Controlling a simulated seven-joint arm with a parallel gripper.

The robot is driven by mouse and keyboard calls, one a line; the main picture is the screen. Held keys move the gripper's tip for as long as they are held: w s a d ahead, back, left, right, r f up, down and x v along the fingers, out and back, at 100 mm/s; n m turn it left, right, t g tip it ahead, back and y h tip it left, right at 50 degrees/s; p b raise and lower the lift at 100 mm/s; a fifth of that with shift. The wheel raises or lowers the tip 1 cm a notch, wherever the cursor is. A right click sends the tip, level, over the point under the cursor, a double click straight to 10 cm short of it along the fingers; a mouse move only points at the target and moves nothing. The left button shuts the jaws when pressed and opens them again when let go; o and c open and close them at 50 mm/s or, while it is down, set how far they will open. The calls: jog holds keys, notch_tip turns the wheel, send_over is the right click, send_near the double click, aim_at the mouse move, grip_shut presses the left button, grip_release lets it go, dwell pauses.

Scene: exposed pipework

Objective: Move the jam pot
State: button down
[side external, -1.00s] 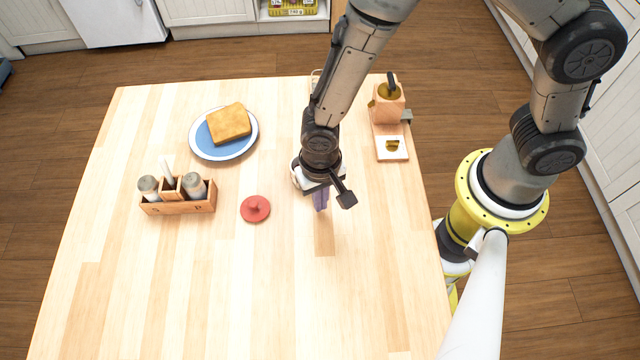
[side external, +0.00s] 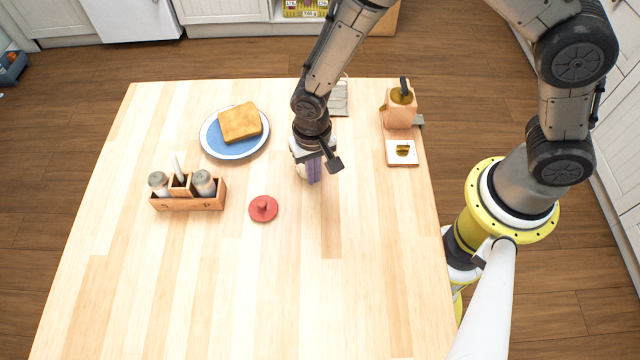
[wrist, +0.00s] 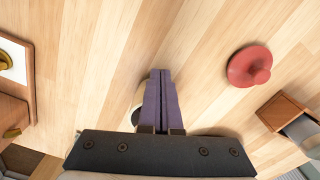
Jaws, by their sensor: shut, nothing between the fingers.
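My gripper (side external: 314,180) is shut and empty over the right-middle of the table, its purple fingers pressed together and pointing down. They also show in the wrist view (wrist: 160,76). A round, pale-rimmed thing with a dark inside (wrist: 136,116) is partly hidden behind the fingers in the wrist view; it may be the jam pot, but I cannot tell surely. In the side view a pale edge (side external: 299,171) shows beside the fingers. A red round lid with a knob (side external: 263,209) lies on the table left of my gripper, also in the wrist view (wrist: 249,67).
A wooden caddy (side external: 188,202) with shakers stands at left. A blue and white plate (side external: 210,145) holds toast (side external: 240,122). A copper-coloured container (side external: 399,115) and a small square tile (side external: 402,160) are at the right edge. The table's front (side external: 240,300) is clear.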

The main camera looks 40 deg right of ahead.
jog(key=w+d, duration=0.1)
jog(key=w, duration=0.2)
jog(key=w+d, duration=0.1)
jog(key=w, duration=0.2)
jog(key=w+d, duration=0.1)
jog(key=w, duration=0.2)
jog(key=shift+d, duration=0.35)
